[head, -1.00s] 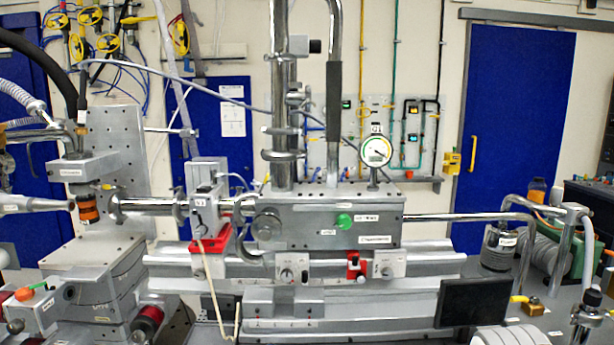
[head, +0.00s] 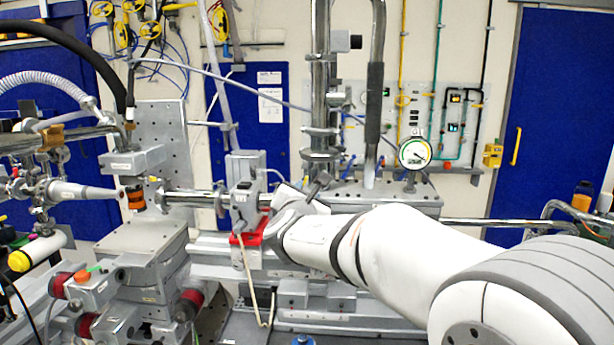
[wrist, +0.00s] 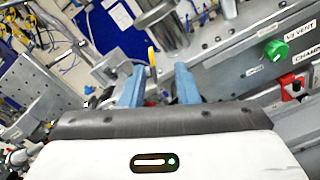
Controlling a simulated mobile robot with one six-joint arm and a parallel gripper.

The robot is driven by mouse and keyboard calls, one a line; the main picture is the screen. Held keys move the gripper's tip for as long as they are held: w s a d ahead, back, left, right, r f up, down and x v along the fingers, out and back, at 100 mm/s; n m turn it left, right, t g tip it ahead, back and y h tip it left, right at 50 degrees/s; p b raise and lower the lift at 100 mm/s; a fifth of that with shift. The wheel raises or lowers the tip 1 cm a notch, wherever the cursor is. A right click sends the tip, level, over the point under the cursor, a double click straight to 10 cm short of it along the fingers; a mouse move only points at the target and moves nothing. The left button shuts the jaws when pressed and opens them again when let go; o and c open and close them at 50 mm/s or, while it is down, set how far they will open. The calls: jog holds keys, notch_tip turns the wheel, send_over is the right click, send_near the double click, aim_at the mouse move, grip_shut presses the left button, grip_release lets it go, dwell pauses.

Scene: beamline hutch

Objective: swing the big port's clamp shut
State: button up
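The steel chamber (head: 400,195) is partly behind my arm in the head view. Its front face, with the large round port and the clamp, is hidden there. In the wrist view the chamber (wrist: 233,72) is at the right, with a green V3 vent knob (wrist: 276,49). My gripper (wrist: 157,86) shows two blue fingers, clearly apart, at the chamber's left end. Nothing is visibly held between them. A yellow-tipped lever (wrist: 152,57) shows beyond the gap. I cannot make out the big port or its clamp in the wrist view; my gripper body may cover them.
A valve block (head: 243,190) on a red mount stands left of my wrist. Vertical steel pipes (head: 320,90) and a round gauge (head: 415,153) rise above the chamber. A sample stage (head: 145,240) and hoses crowd the left.

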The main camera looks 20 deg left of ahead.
aim_at(305, 181)
jog(key=shift+w+a+r+n, duration=0.2)
jog(key=shift+w+a+n, duration=0.1)
jog(key=shift+w+a, duration=0.25)
jog(key=p+x, duration=0.3)
jog(key=x, duration=0.3)
jog(key=shift+w+a, duration=0.15)
jog(key=shift+w, duration=0.05)
grip_shut()
